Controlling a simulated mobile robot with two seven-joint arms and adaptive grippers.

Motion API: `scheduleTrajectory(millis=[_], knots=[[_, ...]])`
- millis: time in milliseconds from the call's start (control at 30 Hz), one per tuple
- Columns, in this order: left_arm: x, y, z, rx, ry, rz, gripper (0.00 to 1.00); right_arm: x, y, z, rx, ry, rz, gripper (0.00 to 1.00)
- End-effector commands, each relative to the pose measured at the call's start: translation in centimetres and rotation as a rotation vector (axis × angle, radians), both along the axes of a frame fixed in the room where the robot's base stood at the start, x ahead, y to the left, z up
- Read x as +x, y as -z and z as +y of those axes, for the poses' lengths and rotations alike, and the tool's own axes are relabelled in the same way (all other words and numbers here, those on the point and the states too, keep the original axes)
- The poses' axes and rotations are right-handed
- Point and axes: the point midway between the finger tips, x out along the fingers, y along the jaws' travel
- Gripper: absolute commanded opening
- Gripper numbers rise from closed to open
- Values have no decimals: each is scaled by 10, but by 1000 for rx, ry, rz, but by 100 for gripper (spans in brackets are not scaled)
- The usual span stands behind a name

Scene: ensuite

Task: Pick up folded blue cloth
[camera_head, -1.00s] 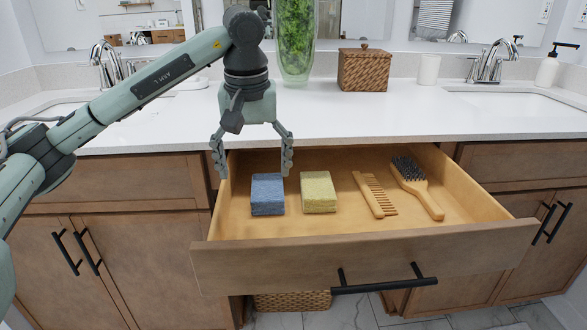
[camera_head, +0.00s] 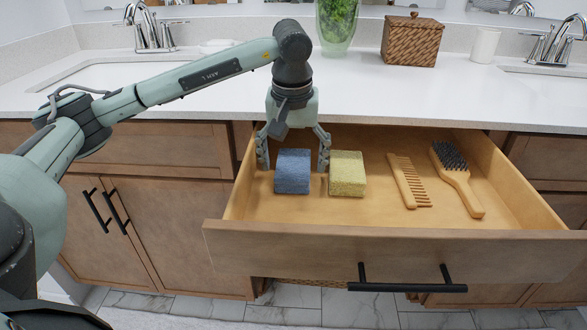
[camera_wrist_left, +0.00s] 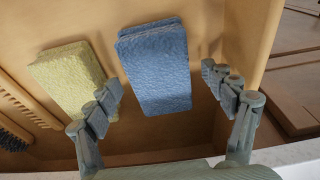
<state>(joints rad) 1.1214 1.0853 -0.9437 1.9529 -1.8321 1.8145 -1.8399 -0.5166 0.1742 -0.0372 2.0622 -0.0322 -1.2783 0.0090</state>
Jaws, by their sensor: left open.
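The folded blue cloth (camera_head: 293,172) lies in the left part of the open drawer, just left of the yellow cloth. My left gripper (camera_head: 293,162) is open and points down into the drawer, with one finger to each side of the blue cloth's rear end. In the left wrist view the blue cloth (camera_wrist_left: 157,68) lies ahead of and between the two open fingers (camera_wrist_left: 165,95). I see no clear contact between the fingers and the cloth. My right gripper is not in view.
The folded yellow cloth (camera_head: 347,174) lies close beside the left gripper's right-hand finger. A wooden comb (camera_head: 408,182) and a brush (camera_head: 457,180) lie farther right. The drawer front (camera_head: 390,253) and side walls bound the space. A woven box (camera_head: 411,40) and green vase (camera_head: 338,25) stand on the counter.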

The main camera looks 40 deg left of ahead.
Motion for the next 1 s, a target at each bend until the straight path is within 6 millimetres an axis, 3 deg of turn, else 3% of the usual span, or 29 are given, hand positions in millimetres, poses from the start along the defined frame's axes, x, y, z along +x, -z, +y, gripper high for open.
scheduleTrajectory(millis=[200,600,1000], knots=[[0,0,0,1,0,-1,80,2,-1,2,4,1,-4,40],[0,0,0,1,0,-1,31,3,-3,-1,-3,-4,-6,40],[1,-9,0,1,-1,-3,29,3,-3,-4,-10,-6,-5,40]])
